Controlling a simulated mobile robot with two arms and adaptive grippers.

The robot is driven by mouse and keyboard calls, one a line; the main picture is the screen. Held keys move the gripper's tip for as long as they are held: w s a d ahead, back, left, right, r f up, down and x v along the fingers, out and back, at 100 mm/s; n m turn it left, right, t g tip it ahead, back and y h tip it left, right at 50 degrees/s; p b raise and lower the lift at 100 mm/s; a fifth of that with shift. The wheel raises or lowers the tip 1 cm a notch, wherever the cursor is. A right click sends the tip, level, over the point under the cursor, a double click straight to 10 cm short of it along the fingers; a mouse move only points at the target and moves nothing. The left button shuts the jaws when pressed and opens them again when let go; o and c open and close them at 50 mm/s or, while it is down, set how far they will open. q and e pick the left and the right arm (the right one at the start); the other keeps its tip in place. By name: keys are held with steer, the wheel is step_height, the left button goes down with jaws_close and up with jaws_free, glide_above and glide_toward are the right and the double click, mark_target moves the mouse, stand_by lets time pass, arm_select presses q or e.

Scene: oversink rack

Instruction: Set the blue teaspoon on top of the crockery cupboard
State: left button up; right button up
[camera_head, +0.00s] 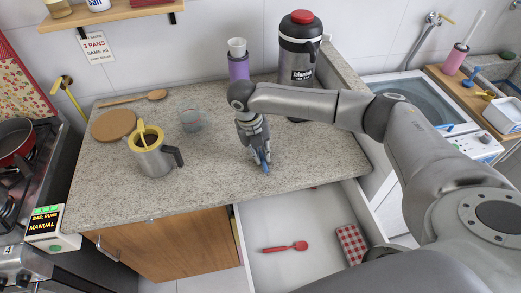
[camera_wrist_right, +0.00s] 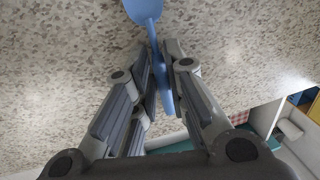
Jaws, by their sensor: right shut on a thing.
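The blue teaspoon (camera_wrist_right: 154,32) is between the fingers of my right gripper (camera_wrist_right: 160,85), which is shut on its handle. Its bowl points away from the gripper at the top of the right wrist view. In the head view my right gripper (camera_head: 259,148) points down over the speckled stone top of the cupboard (camera_head: 215,180), near its front edge; a bit of the blue teaspoon (camera_head: 265,163) shows at the fingertips. I cannot tell whether the spoon touches the stone top. The cupboard has a wooden door (camera_head: 165,248) below. My left gripper is not in view.
An open white drawer (camera_head: 285,220) below the top holds a red spoon (camera_head: 285,247) and a checked cloth (camera_head: 351,243). A yellow-rimmed pot (camera_head: 150,160), a glass (camera_head: 190,121), a purple cup (camera_head: 238,68) and a large flask (camera_head: 298,60) stand on the top. Free stone surrounds the gripper.

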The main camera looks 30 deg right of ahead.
steer(key=shift+f, duration=0.15)
steer(key=o, duration=0.8)
steer(key=shift+c, duration=0.2)
step_height(320, 180, up, 12)
steer(key=a+b, duration=0.2)
steer(key=shift+w+a, duration=0.15)
steer(key=shift+w, duration=0.15)
